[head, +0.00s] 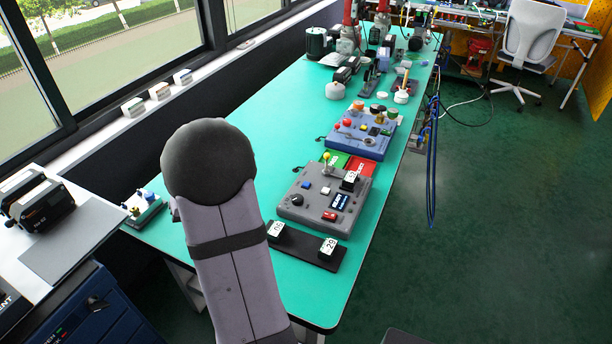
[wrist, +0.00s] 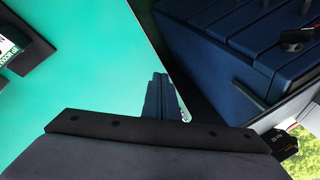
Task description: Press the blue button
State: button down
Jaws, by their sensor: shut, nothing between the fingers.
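The grey control box (head: 290,212) lies on the green bench in the head view. A small blue button (head: 306,185) sits on its upper left part, near a white button (head: 325,191) and above a black knob (head: 297,200). My gripper (wrist: 160,80) shows in the wrist view with its fingers together and empty, over the bench edge. In the head view my arm hides nearly all of it. The arm stands left of the control box, apart from it. The blue button does not show in the wrist view.
A black strip (head: 300,251) with white numbered blocks lies in front of the control box. Behind it are green and red plates (head: 361,166) and a blue-grey control box (head: 366,147). Dark blue drawers (wrist: 225,60) stand beside the bench. Bare bench lies left of the box.

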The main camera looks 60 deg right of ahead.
jog(key=s+d+r+m+t+h+p, duration=0.1)
jog(key=s+d+r+m+p, duration=0.1)
jog(key=d, duration=0.7)
jog(key=s+d+r+m+t+h+p, duration=0.1)
jog(key=s+d+r+t+p, duration=0.1)
jog(key=d, duration=0.8)
jog(key=s+d+r+m+t+h+p, duration=0.1)
jog(key=s+d+r+m+h+p, duration=0.1)
jog(key=s+d, duration=0.9)
jog(key=d+m+h+p, duration=0.1)
jog(key=d, duration=0.3)
jog(key=shift+s+d+r+h, duration=0.15)
jog(key=shift+s+r+h, duration=0.2)
jog(key=shift+s+h, duration=0.05)
jog(key=shift+f, duration=0.15)
jog(key=b, duration=0.2)
send_over(306, 185)
jog(key=s, duration=0.1)
notch_tip(306, 185, down, 7)
jog(key=shift+f, duration=0.1)
jog(key=shift+f+b, duration=0.7)
jog(key=shift+b, duration=0.45)
